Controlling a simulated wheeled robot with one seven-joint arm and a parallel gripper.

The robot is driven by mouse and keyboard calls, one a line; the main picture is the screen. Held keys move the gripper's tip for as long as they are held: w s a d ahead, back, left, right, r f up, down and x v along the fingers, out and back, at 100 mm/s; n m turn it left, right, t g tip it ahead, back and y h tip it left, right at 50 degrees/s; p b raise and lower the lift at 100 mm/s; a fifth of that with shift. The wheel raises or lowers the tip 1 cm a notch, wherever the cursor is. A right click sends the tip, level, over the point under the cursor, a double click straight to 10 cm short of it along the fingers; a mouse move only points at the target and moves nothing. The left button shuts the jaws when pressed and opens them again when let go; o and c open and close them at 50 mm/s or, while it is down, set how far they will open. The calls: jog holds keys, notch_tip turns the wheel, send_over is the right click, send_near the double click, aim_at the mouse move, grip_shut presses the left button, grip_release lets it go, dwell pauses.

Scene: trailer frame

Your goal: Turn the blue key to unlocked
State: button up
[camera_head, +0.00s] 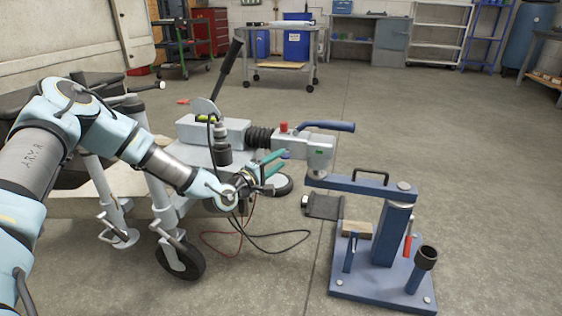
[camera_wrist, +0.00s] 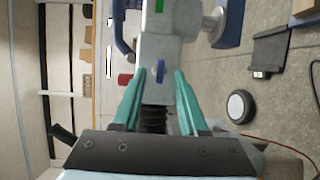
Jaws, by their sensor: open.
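The blue key (camera_wrist: 160,72) is a small flat tab on the underside or near face of the grey coupling head (camera_wrist: 160,48). In the wrist view it shows between and just beyond my fingertips. In the head view the key (camera_head: 286,155) is a small blue-violet spot below the coupling head (camera_head: 318,150), close to my fingers. My gripper (camera_head: 273,162) has teal fingers and is open, with nothing between them that I can see as gripped. In the wrist view my gripper (camera_wrist: 159,74) points at the key. Whether a finger touches it, I cannot tell.
A red knob (camera_head: 283,127) and a blue handle (camera_head: 328,126) sit on top of the coupling. A black bellows (camera_head: 259,138) lies behind it. A blue hitch stand (camera_head: 382,278) is at right. A jockey wheel (camera_head: 181,262) and loose cables (camera_head: 243,237) are below.

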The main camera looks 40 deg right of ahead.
jog(key=shift+w+d, duration=0.1)
jog(key=shift+d, duration=0.8)
grip_shut()
